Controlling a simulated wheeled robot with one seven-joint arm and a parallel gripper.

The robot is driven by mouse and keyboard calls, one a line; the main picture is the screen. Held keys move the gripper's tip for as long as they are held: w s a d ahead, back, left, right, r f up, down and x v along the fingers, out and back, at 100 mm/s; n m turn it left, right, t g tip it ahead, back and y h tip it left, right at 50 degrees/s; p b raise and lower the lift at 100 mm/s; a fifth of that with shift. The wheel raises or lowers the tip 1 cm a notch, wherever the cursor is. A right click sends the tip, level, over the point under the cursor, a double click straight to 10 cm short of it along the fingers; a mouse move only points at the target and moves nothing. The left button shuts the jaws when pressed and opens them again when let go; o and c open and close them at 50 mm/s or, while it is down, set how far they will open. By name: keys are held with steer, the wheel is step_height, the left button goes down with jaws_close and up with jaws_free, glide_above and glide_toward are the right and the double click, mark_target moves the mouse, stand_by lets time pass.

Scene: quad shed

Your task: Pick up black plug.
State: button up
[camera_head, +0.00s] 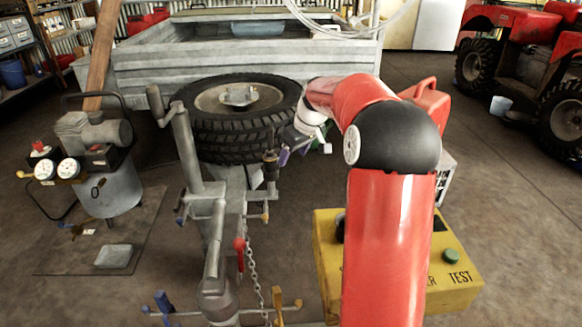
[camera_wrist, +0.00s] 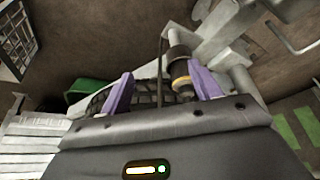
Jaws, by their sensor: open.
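The black plug (camera_wrist: 179,66) looks like a dark upright cylinder with a yellow-orange band, on the grey trailer drawbar. In the head view the plug (camera_head: 270,164) is beside the drawbar, just in front of the spare tyre. My gripper (camera_wrist: 160,76) is open, with its two purple fingers apart. In the wrist view the plug shows between the fingers, closer to the right one. I cannot tell how far beyond the fingertips it lies.
The spare tyre (camera_head: 235,140) lies behind the plug. A jockey-wheel post (camera_head: 186,140) stands left. A chain (camera_head: 252,275) hangs along the drawbar (camera_head: 217,240). A yellow test box (camera_head: 455,280) is at front right, and a compressor (camera_head: 105,185) stands on a mat at left.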

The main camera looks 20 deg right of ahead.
step_height(320, 180, up, 5)
steer(key=g+h+p, duration=0.2)
steer(key=g+p, duration=0.2)
steer(key=p, duration=0.4)
step_height(320, 180, down, 8)
steer(key=w, duration=0.1)
steer(key=shift+a+b, duration=0.3)
steer(key=shift+b, duration=0.1)
jaws_close()
steer(key=c, duration=1.3)
jaws_free()
